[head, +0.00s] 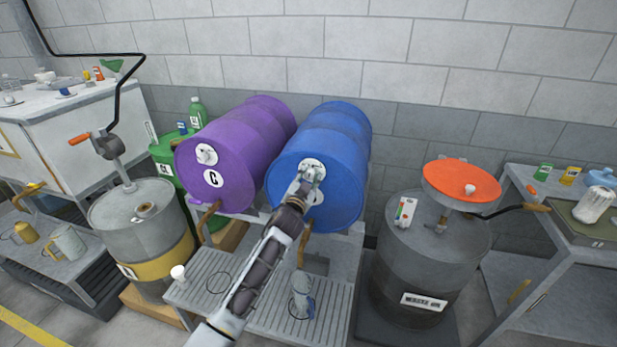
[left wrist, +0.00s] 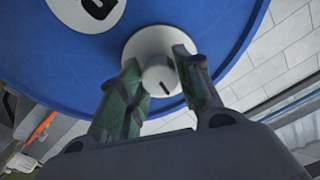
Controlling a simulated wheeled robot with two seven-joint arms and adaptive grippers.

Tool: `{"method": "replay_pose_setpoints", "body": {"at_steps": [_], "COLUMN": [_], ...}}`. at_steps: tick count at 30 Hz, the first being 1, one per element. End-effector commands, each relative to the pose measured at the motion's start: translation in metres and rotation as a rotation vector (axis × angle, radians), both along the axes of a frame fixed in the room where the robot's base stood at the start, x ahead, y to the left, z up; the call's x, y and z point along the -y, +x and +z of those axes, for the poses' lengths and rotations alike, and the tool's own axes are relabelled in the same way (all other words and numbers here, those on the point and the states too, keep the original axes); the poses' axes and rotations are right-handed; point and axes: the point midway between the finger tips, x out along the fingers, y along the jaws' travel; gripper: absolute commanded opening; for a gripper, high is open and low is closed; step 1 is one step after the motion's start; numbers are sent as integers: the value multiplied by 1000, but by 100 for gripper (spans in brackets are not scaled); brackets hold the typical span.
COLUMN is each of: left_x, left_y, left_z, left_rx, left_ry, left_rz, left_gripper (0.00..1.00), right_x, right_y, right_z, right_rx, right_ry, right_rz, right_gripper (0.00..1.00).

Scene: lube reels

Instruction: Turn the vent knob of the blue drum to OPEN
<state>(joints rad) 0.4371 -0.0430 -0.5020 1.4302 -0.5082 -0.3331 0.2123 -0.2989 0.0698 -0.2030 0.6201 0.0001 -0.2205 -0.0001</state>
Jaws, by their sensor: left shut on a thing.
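The blue drum (head: 333,150) lies on its side on a rack, its round face toward me. Its vent knob (left wrist: 158,80) is a white-grey knob with a dark mark, set on a pale round plate (left wrist: 140,44) in the left wrist view. My left gripper (head: 311,175) is at the upper part of the drum face and hides most of the knob in the head view. In the left wrist view my left gripper (left wrist: 163,85) has its green-lined fingers on either side of the knob, shut on it. The plate's lettering is not readable. My right gripper is not in view.
A purple drum (head: 228,150) lies close on the left. Below is a grated tray (head: 265,317) with a clear mug (head: 301,293). A grey waste drum (head: 425,265) with an orange funnel (head: 461,182) stands on the right. A wall is close behind.

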Motion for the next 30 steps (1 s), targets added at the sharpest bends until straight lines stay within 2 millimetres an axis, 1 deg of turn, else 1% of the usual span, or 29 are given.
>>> {"method": "replay_pose_setpoints", "body": {"at_steps": [9,15,21,30], "left_x": [-1,-1,0,0], "left_y": [0,0,0,0], "left_z": [0,-1,-1,-1], "left_rx": [91,139,172,189], "left_ry": [285,436,536,589], "left_rz": [1,0,0,0], "left_gripper": [10,10,10,10], "right_x": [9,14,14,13], "right_y": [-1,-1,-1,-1], "right_z": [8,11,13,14], "right_rx": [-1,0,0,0], "right_ry": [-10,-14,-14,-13], "right_rz": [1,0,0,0], "right_gripper": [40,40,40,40]}}
